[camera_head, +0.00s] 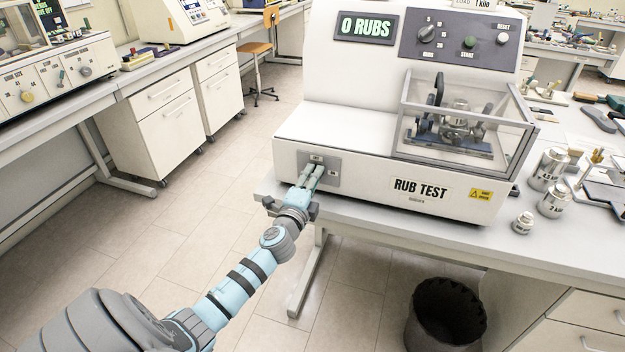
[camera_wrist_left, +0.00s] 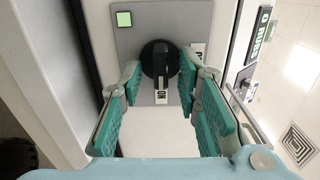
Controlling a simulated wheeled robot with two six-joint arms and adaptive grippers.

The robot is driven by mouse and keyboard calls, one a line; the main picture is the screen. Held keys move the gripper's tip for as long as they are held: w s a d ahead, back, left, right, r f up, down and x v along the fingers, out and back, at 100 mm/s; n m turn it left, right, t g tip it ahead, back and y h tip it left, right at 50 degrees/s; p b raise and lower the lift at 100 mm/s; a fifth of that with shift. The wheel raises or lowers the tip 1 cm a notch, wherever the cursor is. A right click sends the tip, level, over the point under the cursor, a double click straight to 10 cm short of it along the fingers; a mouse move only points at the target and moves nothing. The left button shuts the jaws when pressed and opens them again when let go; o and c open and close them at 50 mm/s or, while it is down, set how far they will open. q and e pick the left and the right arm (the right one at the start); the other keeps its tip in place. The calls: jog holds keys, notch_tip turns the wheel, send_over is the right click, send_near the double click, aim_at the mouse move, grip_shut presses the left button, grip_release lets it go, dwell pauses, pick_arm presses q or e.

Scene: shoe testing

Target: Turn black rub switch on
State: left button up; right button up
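The black rub switch (camera_wrist_left: 159,60) is a round black knob with a raised grip bar, on a grey plate (camera_wrist_left: 128,45) in the left wrist view. In the head view the plate (camera_head: 333,172) is on the front of the white rub test machine (camera_head: 345,135), with the knob hidden by my gripper. My left gripper (camera_wrist_left: 161,82) is open, its green-padded fingers on either side of the knob; I cannot tell whether they touch it. It also shows at the plate in the head view (camera_head: 312,176). Small labels and a green square (camera_wrist_left: 124,19) surround the knob. My right gripper is not in view.
The machine's display (camera_head: 365,28) reads 0 RUBS. A clear box (camera_head: 465,125) covers its mechanism. Metal weights (camera_head: 550,168) stand on the table to the right. The table's front edge (camera_head: 268,190) is just below my left gripper. A dark bin (camera_head: 445,315) stands on the floor.

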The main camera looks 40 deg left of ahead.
pick_arm(q)
jog(key=v, duration=1.2)
jog(key=shift+d, duration=0.1)
